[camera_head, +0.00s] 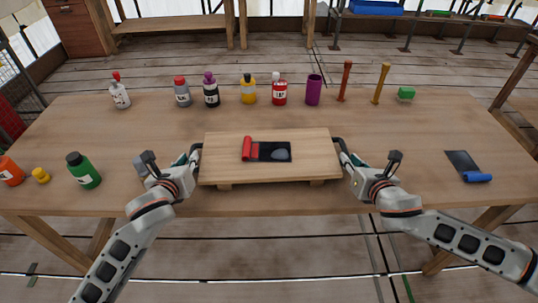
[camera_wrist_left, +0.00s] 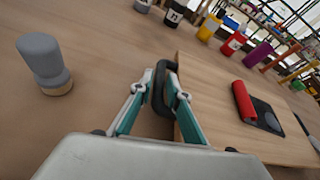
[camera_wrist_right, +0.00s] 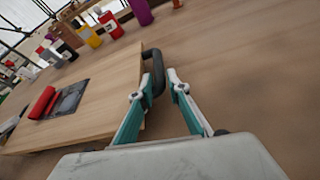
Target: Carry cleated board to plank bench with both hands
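The cleated board (camera_head: 220,165) is a pale wooden panel lying level at the front middle of the plank table, its two cleats showing under the front edge. It has a black loop handle at each end. My left gripper (camera_head: 192,158) is closed around the left handle, which shows between its fingertips in the left wrist view (camera_wrist_left: 160,92). My right gripper (camera_head: 347,158) is closed around the right handle, seen in the right wrist view (camera_wrist_right: 157,80). A red roller (camera_head: 247,148) and a dark plate (camera_head: 272,151) lie on the board. I cannot identify the plank bench for certain.
Several bottles, a purple cup (camera_head: 314,90) and wooden sticks line the table's back. A green bottle (camera_head: 83,170) and a grey stamp-like object (camera_wrist_left: 45,62) stand left. A blue roller (camera_head: 477,177) lies right. A low wooden bench (camera_head: 170,24) stands beyond the table.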

